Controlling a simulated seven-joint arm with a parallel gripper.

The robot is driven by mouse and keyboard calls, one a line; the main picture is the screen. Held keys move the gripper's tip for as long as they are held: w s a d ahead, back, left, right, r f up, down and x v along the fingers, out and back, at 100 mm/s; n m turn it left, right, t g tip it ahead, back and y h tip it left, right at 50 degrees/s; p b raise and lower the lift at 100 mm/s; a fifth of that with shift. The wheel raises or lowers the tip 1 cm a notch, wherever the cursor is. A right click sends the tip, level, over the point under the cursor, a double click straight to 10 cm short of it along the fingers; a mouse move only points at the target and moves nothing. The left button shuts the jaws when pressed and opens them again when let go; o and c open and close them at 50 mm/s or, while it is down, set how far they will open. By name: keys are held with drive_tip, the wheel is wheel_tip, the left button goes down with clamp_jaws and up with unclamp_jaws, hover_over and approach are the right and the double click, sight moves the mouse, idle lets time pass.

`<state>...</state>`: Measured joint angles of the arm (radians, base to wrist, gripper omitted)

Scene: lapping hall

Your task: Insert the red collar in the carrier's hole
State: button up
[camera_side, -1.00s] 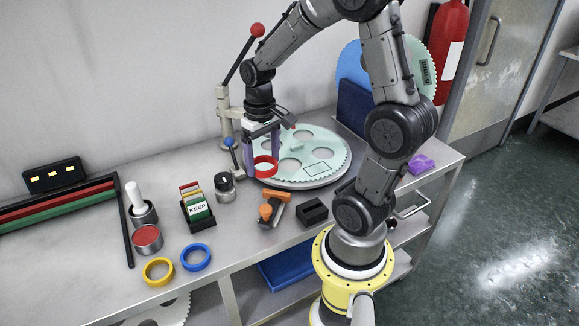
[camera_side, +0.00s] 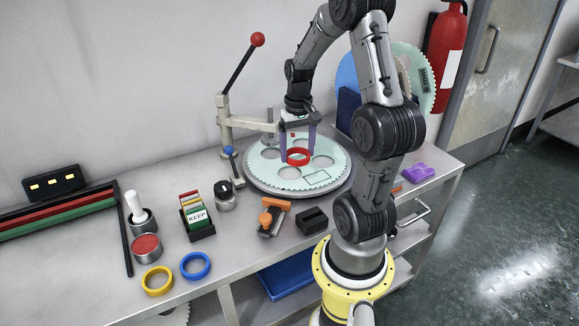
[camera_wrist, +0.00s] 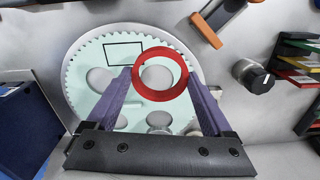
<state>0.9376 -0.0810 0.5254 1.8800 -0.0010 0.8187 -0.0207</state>
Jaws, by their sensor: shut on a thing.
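The red collar (camera_side: 298,157) is a ring held between the fingertips of my gripper (camera_side: 298,148). In the wrist view the collar (camera_wrist: 160,51) shows between the two purple fingers of my gripper (camera_wrist: 160,78), which is shut on it. The carrier (camera_side: 328,180) is a pale green toothed disc with several round holes, lying on a round grey plate. The collar is over the carrier near its middle. In the wrist view a hole shows partly through the ring. I cannot tell the exact height of the collar above the carrier.
A lever post with a red knob (camera_side: 257,39) stands at the carrier's left, its arm reaching behind my gripper. A blue-knobbed lever (camera_side: 229,150), a black-topped cylinder (camera_side: 225,194), an orange-handled tool (camera_side: 270,217) and a black block (camera_side: 312,220) sit nearby. Blue (camera_side: 195,265) and yellow (camera_side: 157,281) rings lie front left.

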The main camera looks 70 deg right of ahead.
hover_over(289, 174)
wheel_tip(289, 174, down, 6)
drive_tip(key=shift+s+a+f, duration=0.1)
drive_tip(key=shift+f, duration=1.65)
drive_tip(key=shift+f, duration=0.15)
